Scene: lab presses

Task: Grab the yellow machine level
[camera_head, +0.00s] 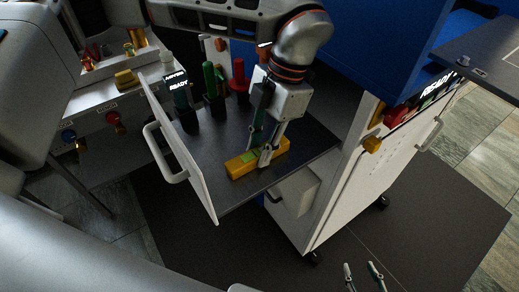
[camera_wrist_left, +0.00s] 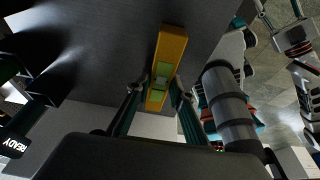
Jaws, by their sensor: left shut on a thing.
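The yellow machine level (camera_head: 240,168) is a yellow bar with green vials, lying on the dark shelf of the open bay. In the left wrist view the level (camera_wrist_left: 171,45) runs away from me between the fingers.
Green (camera_head: 211,82) and red (camera_head: 239,78) handled tools stand in holders behind the level. A blue machine (camera_head: 385,55) rises at right. The floor in front is clear.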

